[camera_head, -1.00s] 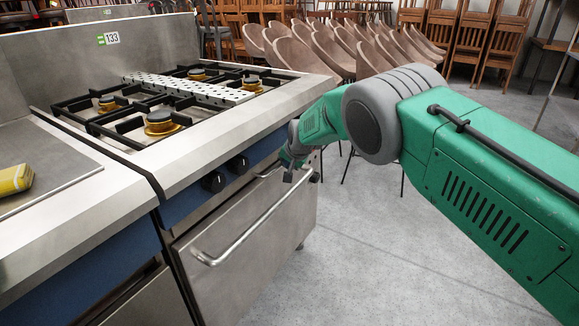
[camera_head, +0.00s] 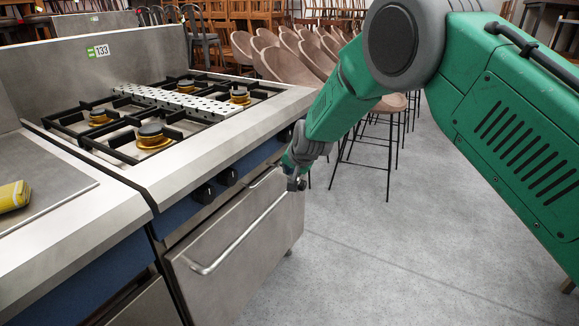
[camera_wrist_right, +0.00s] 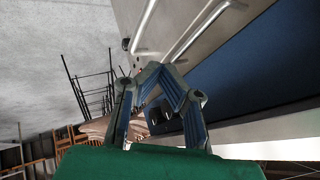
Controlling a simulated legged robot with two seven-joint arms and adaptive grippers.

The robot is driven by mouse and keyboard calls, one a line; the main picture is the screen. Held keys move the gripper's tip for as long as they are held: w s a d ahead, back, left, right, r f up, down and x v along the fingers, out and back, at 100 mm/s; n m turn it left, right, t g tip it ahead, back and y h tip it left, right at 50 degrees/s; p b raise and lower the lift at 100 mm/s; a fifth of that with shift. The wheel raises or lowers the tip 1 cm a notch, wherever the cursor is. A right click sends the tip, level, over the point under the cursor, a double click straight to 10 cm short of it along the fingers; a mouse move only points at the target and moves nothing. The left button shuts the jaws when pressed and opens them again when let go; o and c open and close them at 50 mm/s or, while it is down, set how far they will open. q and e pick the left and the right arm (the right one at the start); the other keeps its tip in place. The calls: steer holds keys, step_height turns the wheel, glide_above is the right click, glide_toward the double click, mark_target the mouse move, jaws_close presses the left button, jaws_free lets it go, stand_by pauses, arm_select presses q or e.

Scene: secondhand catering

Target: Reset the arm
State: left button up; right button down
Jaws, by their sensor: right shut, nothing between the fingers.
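My right arm (camera_head: 345,100), green with grey joints, comes in from the right in the head view. Its elbow is high and the forearm slopes down to the left. My right gripper (camera_head: 295,184) is small there, by the far end of the oven door handle (camera_head: 235,238). I cannot tell whether it touches the handle. In the right wrist view the gripper (camera_wrist_right: 156,68) is shut, its blue-grey fingers meeting with nothing between them. The oven door (camera_head: 240,255) and its handle show beyond the fingertips. My left gripper is not in view.
The steel stove (camera_head: 222,130) has several burners, a perforated strip (camera_head: 180,99) and dark knobs (camera_head: 204,193). A yellow object (camera_head: 14,196) lies on the left counter. Chairs (camera_head: 300,58) crowd the back. Grey floor (camera_head: 385,255) is open right of the stove.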

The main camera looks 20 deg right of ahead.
steer(key=s+d+f+n+g+h, duration=0.1)
steer(key=s+d+f+n+g, duration=0.25)
steer(key=s+f, duration=1.65)
steer(key=s+d+n+g, duration=0.1)
steer(key=s+n+g, duration=0.3)
steer(key=s, duration=2.8)
steer(key=shift+s+f+n+y, duration=0.15)
steer(key=shift+f+n+y, duration=0.3)
steer(key=shift+n, duration=0.2)
steer(key=shift+a, duration=0.1)
